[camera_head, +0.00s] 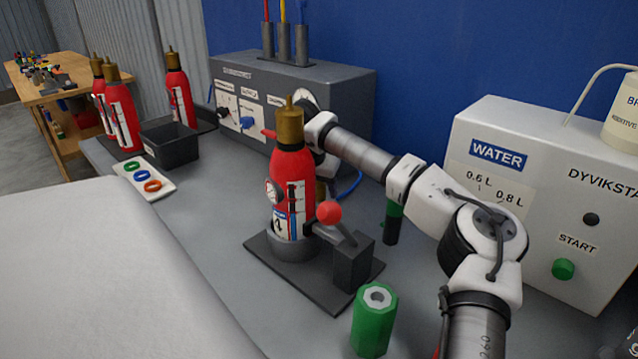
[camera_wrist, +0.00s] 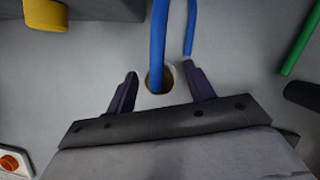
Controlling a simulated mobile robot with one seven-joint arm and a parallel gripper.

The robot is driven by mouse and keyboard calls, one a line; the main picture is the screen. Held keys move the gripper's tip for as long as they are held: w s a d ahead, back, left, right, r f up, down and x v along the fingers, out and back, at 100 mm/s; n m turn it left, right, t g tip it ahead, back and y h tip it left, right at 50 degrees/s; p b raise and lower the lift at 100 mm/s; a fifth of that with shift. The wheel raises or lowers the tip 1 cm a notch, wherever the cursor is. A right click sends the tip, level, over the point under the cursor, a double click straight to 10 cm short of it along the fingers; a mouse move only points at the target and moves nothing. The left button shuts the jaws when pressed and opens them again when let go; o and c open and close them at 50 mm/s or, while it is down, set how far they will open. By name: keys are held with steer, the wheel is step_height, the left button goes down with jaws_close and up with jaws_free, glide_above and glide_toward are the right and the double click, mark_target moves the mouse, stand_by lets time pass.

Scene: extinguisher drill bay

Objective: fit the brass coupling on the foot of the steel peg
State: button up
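My gripper (camera_wrist: 160,72) is open in the wrist view, its two dark fingers apart. In the head view my gripper is mostly hidden behind the clamped extinguisher. A brass-coloured piece (camera_head: 321,188) shows low behind that extinguisher, partly hidden. A yellow piece (camera_wrist: 45,14) is at the top left of the wrist view. I cannot pick out the steel peg with certainty.
The red extinguisher (camera_head: 292,190) stands in a dark clamp base (camera_head: 318,290) with a red-knobbed lever. A green hex piece (camera_head: 374,320) stands in front. The grey cabinet (camera_head: 335,95) is behind, the white WATER machine (camera_head: 540,150) right. A black bin (camera_head: 170,147) is left.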

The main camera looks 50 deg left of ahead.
step_height(320, 180, up, 20)
stand_by(0.6)
steer(key=shift+s, duration=0.15)
stand_by(0.6)
